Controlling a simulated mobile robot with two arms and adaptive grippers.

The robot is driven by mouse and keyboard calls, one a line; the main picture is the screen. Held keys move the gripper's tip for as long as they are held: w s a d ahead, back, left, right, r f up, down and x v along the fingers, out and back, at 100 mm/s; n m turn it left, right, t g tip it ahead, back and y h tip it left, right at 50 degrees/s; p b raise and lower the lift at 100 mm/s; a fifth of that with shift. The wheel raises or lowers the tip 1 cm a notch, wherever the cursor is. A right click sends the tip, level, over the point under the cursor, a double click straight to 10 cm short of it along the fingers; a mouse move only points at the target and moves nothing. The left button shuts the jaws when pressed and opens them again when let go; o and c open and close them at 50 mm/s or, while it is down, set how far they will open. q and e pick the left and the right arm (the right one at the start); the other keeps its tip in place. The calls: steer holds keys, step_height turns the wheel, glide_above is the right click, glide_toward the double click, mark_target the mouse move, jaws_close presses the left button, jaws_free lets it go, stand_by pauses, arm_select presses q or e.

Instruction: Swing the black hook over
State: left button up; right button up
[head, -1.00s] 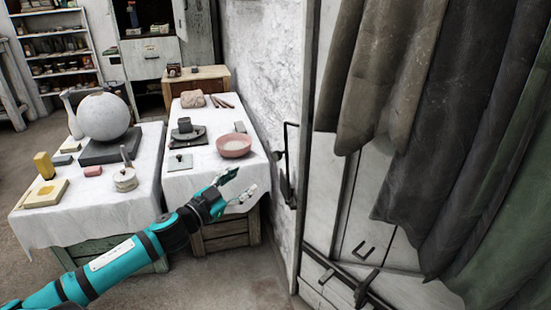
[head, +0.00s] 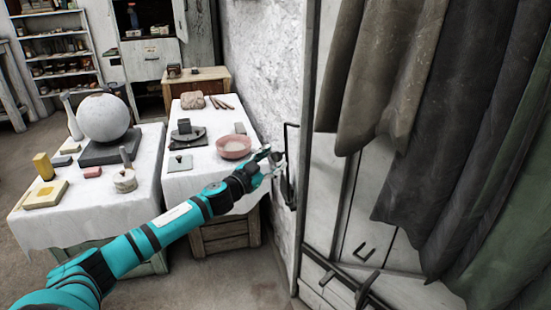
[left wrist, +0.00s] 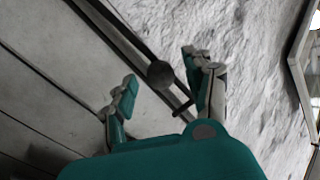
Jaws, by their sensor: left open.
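The black hook (head: 289,190) is a thin dark metal bar with a bent upper end, upright at the white wall beside the door frame. In the left wrist view its dark bar runs diagonally, with a round black knob (left wrist: 160,74) and a short peg. My left gripper (head: 272,160) is open just left of the hook in the head view, and its fingers partly cover the hook's middle. In the left wrist view the open fingers (left wrist: 160,84) stand on either side of the knob; I cannot tell whether they touch it. My right gripper is out of view.
Two cloth-covered tables stand at left, with a plaster sphere (head: 104,118) on a dark slab and a pink bowl (head: 234,147). Dark curtains (head: 430,130) hang at right before white panels with black handles (head: 364,252). Floor between tables and door is clear.

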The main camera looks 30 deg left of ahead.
arm_select(q)
steer(key=shift+w, duration=0.9)
jaws_close()
